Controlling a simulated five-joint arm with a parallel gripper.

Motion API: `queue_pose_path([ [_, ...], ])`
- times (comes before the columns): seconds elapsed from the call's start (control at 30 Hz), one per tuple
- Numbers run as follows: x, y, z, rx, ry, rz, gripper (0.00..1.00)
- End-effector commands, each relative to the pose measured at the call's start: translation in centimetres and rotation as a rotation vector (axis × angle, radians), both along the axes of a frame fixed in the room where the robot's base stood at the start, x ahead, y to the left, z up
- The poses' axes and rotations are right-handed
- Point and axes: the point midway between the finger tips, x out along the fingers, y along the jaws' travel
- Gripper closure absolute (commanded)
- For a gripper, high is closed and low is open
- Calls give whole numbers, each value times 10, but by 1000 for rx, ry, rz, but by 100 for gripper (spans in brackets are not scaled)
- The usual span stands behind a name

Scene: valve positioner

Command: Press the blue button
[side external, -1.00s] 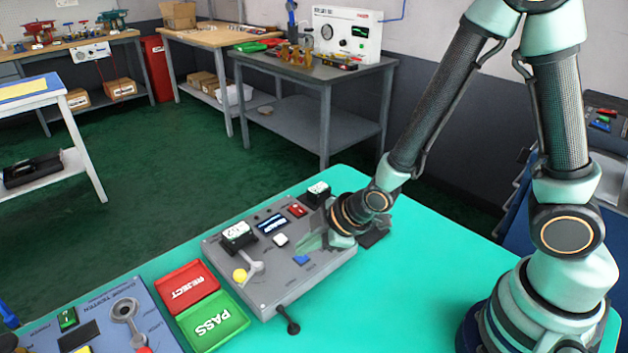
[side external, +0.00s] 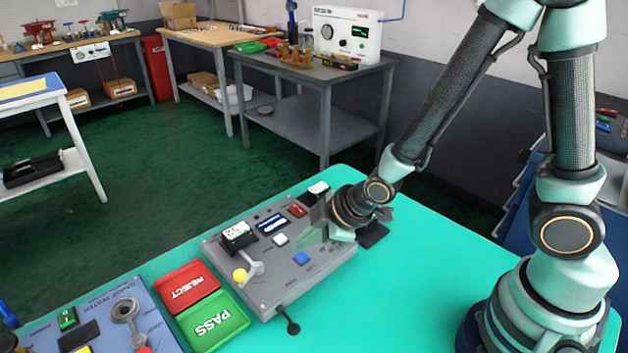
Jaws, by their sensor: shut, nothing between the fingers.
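My gripper (side external: 304,241) is shut and empty. The gripper slants down to the left over the panel's right part. Its exact height above the panel is hard to tell.
The green tabletop (side external: 400,290) is clear at right.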

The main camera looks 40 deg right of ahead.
Motion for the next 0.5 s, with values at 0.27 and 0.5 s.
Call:
queue_pose_path([
  [0.27,1,0,9,2,-5,0,100],
  [0.5,1,0,31,2,-5,0,100],
])
